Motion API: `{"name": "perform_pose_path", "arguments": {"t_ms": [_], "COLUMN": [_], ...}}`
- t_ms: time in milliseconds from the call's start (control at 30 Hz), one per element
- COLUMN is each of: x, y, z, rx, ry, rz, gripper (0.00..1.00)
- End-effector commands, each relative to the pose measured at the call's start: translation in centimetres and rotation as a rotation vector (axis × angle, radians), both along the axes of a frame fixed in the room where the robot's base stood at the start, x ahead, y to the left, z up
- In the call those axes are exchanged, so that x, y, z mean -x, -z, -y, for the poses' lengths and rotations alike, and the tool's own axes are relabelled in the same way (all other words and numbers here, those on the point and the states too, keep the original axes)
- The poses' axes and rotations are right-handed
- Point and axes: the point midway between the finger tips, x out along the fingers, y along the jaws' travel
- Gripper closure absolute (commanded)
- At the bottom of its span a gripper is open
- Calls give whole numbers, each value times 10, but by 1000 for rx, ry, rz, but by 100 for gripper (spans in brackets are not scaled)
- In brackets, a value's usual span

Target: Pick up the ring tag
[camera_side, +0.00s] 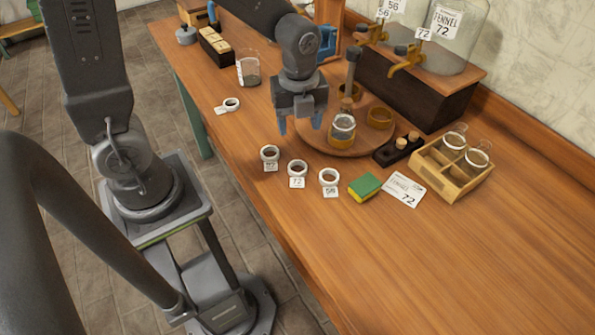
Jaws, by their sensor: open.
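Three white ring tags lie in a row near the table's front edge in the side view: the left ring tag (269,153) reads what looks like 92, the middle ring tag (297,168) reads 72, and the right ring tag (328,177) reads 56. Another white ring (231,103) with a blank-looking tag lies farther left, near a glass. My gripper (300,122) points down, open and empty, with blue fingertips. It appears above the table behind the row, left of the round wooden board; its exact height is hard to tell.
A round board (345,145) holds a filled jar (342,128). A green-yellow sponge (364,186), a fennel 72 card (404,190), and a wooden crate (446,189) with two glass jars lie to the right. A glass (248,69) stands left. The right foreground is clear.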

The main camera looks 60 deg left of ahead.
Motion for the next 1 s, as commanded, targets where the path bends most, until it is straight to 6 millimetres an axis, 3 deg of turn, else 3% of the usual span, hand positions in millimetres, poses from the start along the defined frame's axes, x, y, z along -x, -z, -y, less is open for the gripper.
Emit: {"name": "perform_pose_path", "arguments": {"t_ms": [300, 567, 833, 1000], "x": [2, 2, 4, 4], "y": [59, 78, 115, 125], "z": [0, 1, 3, 3], "rx": [0, 0, 0, -1], "ry": [-3, -4, -4, -4], "rz": [-5, -2, -4, 0], "gripper": [41, 41, 41, 41]}}
